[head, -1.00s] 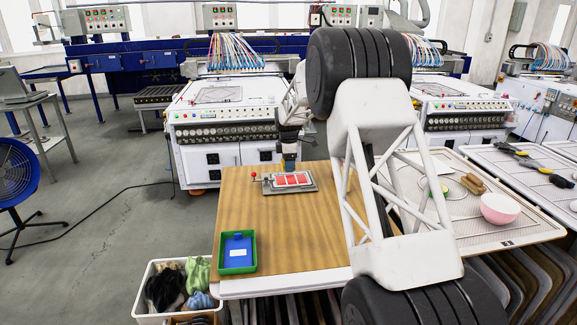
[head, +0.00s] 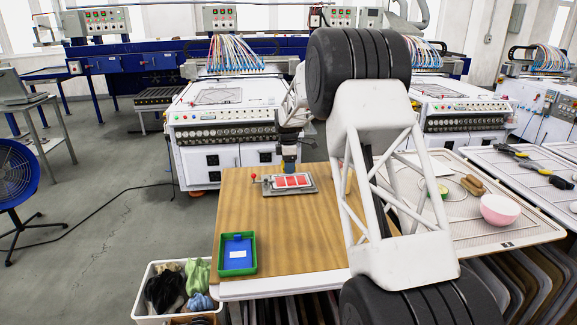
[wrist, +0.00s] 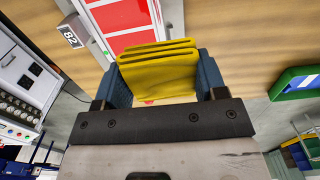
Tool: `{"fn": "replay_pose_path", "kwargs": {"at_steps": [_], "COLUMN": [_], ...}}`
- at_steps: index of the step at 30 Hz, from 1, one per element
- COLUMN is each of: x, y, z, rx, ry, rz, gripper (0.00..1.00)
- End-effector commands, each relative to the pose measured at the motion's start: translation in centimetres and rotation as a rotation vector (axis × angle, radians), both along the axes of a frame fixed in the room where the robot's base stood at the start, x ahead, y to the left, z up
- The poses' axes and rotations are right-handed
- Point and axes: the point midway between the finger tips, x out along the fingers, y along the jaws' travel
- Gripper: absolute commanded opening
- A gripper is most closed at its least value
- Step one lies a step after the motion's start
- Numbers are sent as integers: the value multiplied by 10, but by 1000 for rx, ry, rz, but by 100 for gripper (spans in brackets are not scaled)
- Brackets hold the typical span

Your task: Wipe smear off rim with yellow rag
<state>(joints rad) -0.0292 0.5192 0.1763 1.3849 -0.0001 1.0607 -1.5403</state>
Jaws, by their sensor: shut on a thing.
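My gripper (wrist: 162,70) has two blue fingers, shut on a folded yellow rag (wrist: 157,82) in the wrist view. The rag's layered edge points toward a fixture with red panels in a white frame (wrist: 105,50). In the head view my gripper (head: 289,164) points down just above or behind this grey fixture (head: 308,188), which lies on the wooden table. I cannot tell whether the rag touches the fixture. A small reddish patch (wrist: 148,102) shows below the rag; I cannot tell whether it is the smear. The rag is not discernible in the head view.
A green tray with a blue inside (head: 238,268) is at the table's front left. A red-knobbed lever (head: 254,177) is at the fixture's left end. A pink-and-white bowl (head: 500,209) is on the right-hand surface.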

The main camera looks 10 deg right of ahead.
Motion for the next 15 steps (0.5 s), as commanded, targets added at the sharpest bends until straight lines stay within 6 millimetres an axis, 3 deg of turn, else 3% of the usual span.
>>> {"fn": "replay_pose_path", "kwargs": {"at_steps": [15], "x": [0], "y": [0], "z": [-39], "rx": [0], "ry": [3], "rz": [0], "gripper": [43]}}
